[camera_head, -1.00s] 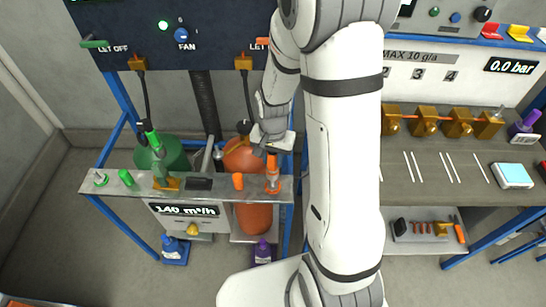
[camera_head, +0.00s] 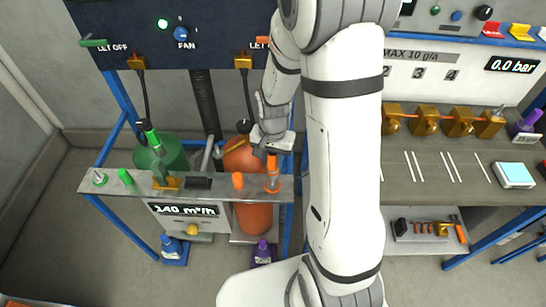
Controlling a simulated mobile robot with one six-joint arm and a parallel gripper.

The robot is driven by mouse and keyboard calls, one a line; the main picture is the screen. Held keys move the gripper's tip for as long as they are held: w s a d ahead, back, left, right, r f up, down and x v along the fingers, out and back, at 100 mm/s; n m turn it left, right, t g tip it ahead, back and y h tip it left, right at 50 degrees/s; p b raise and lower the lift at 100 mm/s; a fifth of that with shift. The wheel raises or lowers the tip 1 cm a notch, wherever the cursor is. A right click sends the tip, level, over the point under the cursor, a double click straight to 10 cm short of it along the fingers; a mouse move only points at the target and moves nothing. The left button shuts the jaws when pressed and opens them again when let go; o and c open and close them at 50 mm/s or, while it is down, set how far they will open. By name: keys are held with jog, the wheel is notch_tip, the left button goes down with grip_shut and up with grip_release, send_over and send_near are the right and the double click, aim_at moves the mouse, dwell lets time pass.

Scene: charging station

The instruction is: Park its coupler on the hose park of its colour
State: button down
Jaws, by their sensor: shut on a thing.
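My gripper (camera_head: 268,150) is at the right end of the grey shelf in the head view, just above the orange park post. It is shut on the orange coupler (camera_head: 272,161), which stands upright at the orange hose park (camera_head: 273,186). Whether the coupler is fully seated I cannot tell. My forearm and wrist hide part of the fingers. The green hose park (camera_head: 100,179) is at the shelf's left end.
An orange knob (camera_head: 237,180) and a green knob (camera_head: 125,177) stand on the shelf (camera_head: 215,196). A green cylinder (camera_head: 172,152) and an orange cylinder (camera_head: 253,217) stand behind and below it. The workbench (camera_head: 400,185) is to the right, beyond my arm.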

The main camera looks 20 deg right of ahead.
aim_at(273, 168)
jog(key=shift+f+b, duration=1.9)
jog(key=shift+f, duration=0.45)
jog(key=c, duration=1)
grip_release()
jog(key=shift+r, duration=3.95)
jog(key=shift+r, duration=0.15)
jog(key=s+r+n+t, duration=0.1)
jog(key=s+r+n, duration=0.1)
jog(key=s+r, duration=0.2)
jog(key=s+r+n+t, duration=0.1)
jog(key=s+r+n, duration=0.1)
jog(key=s+r, duration=0.2)
jog(key=s+r+n+t, duration=0.1)
jog(key=s+r+n, duration=0.1)
jog(key=s+r, duration=0.2)
jog(key=shift+s+d+r+n, duration=0.1)
jog(key=shift+s+r+n, duration=0.05)
jog(key=shift+s, duration=0.45)
jog(key=shift+s+r+n, duration=0.15)
jog(key=shift+s, duration=0.4)
